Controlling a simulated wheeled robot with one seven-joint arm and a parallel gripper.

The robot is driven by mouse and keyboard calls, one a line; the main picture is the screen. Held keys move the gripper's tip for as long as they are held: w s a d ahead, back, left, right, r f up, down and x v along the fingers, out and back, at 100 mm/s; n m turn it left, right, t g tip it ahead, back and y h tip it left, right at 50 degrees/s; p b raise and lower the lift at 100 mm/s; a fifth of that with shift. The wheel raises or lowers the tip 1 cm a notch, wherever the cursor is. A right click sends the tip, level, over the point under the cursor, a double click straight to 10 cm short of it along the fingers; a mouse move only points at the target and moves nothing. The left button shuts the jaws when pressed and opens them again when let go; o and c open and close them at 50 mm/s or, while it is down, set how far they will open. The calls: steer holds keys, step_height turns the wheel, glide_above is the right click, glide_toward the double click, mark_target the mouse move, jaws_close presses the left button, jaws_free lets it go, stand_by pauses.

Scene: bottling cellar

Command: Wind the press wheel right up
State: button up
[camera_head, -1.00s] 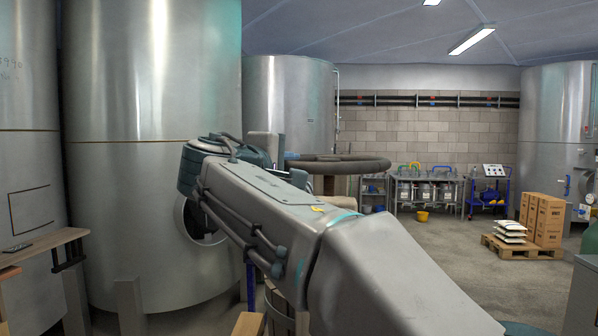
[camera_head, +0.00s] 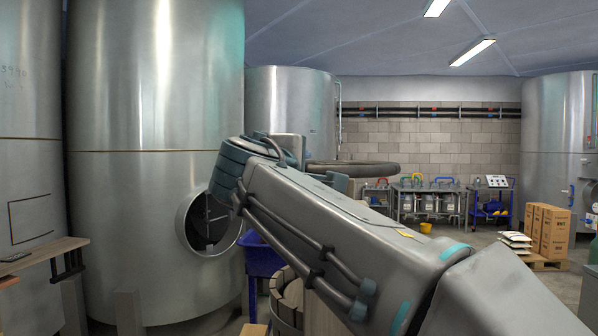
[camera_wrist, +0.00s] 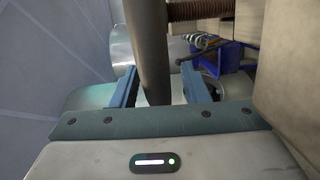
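The press wheel (camera_head: 352,168) is a dark ring, seen nearly edge-on behind my arm in the head view. Its left part is hidden by my wrist. In the wrist view its grey-brown rim (camera_wrist: 150,45) runs down between the two fingers of my gripper (camera_wrist: 160,90). The fingers stand apart on either side of the rim, with a gap visible at the right finger. The threaded press screw (camera_wrist: 200,10) is at the top of the wrist view. In the head view the fingertips are hidden. The slatted press basket (camera_head: 290,295) is below my arm, partly covered.
A large steel tank (camera_head: 155,90) with an open round hatch (camera_head: 208,222) stands left of my arm. A blue tub (camera_head: 262,258) is beside the basket. A small shelf (camera_head: 45,252) is at far left. Cartons (camera_head: 550,230) stand on a pallet at right.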

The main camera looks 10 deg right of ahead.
steer(key=shift+s, duration=0.1)
steer(key=b+v, duration=0.2)
steer(key=v, duration=1.1)
steer(key=shift+s+a, duration=0.2)
steer(key=shift+s, duration=0.1)
